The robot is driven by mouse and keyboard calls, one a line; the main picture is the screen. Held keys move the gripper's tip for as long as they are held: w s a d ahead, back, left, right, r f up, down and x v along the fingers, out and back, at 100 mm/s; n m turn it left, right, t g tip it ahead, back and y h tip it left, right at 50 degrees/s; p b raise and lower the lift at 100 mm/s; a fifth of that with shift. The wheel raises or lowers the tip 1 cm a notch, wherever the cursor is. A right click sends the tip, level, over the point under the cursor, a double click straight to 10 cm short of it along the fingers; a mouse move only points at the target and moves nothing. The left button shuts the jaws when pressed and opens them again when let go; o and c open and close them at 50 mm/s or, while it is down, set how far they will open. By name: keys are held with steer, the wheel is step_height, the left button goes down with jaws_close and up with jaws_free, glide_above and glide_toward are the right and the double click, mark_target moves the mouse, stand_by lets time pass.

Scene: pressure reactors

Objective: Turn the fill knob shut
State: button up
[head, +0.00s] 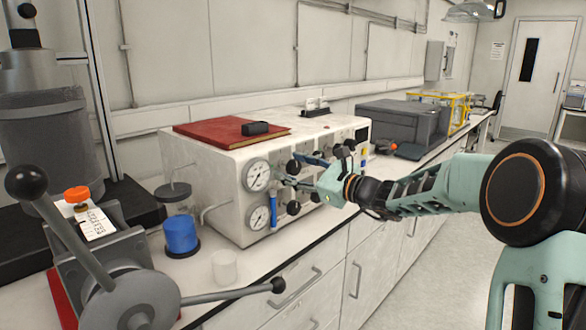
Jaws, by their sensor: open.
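The white control box (230,199) stands on the bench with two round gauges and several black knobs on its front. An upper black knob (293,167) and a lower black knob (293,207) are right of the gauges. No readable label shows which one is the fill knob. My gripper (291,174) is open in front of the panel, its fingers pointing left towards the knobs beside the upper gauge (257,175). I cannot tell whether a finger touches a knob. My gripper and wrist hide part of the panel.
A red book (225,131) lies on the box. A blue cup (181,234) and a small white cup (224,266) stand at the front left. A lever-handled machine (130,300) fills the near left. A grey case (400,123) stands farther right. The aisle at right is clear.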

steer(key=v, duration=1.2)
